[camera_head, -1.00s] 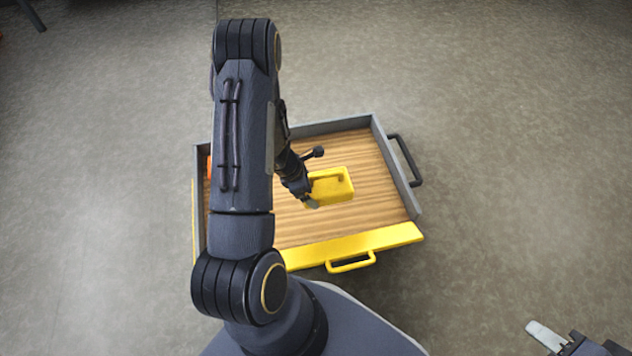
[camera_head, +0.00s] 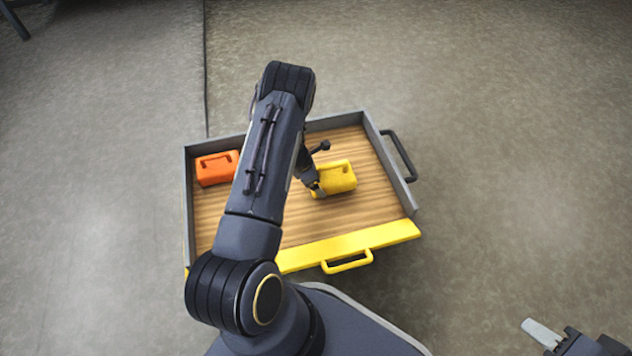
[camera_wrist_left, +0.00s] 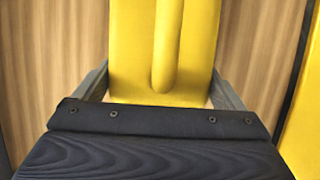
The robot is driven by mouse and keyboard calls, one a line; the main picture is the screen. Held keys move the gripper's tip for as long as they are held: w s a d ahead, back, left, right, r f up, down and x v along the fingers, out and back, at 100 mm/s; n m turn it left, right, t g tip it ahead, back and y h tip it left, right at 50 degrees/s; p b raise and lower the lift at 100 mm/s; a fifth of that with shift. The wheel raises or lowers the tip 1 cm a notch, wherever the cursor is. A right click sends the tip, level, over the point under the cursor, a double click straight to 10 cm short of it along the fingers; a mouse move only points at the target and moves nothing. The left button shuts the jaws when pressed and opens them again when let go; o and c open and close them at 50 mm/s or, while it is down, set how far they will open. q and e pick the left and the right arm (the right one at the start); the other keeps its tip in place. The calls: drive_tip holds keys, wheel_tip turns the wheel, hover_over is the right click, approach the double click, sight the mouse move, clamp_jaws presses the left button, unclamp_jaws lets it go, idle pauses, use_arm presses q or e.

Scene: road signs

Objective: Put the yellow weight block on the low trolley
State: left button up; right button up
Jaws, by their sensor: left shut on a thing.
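The yellow weight block (camera_head: 339,177) has a handle on top and is at the low trolley's wooden deck, right of its middle. The low trolley (camera_head: 350,243) has grey rims and a yellow front edge. My left gripper (camera_head: 318,188) is shut on the block; in the left wrist view the yellow block (camera_wrist_left: 185,50) fills the space between the two grey fingers. Whether the block touches the deck or hangs just above it, I cannot tell. My right gripper (camera_head: 545,338) shows only partly at the bottom right corner, away from the trolley, and its jaw state is unclear.
An orange weight block (camera_head: 215,169) stands in the trolley's back left corner. A black handle (camera_head: 402,156) sticks out from the trolley's right side and a yellow handle (camera_head: 347,262) from its front. The grey floor (camera_head: 520,150) around is clear.

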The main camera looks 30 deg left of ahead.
use_arm(q)
drive_tip(key=shift+w+f, duration=0.1)
drive_tip(key=shift+f, duration=0.35)
drive_tip(key=o, duration=1.4)
drive_tip(key=shift+c, duration=0.2)
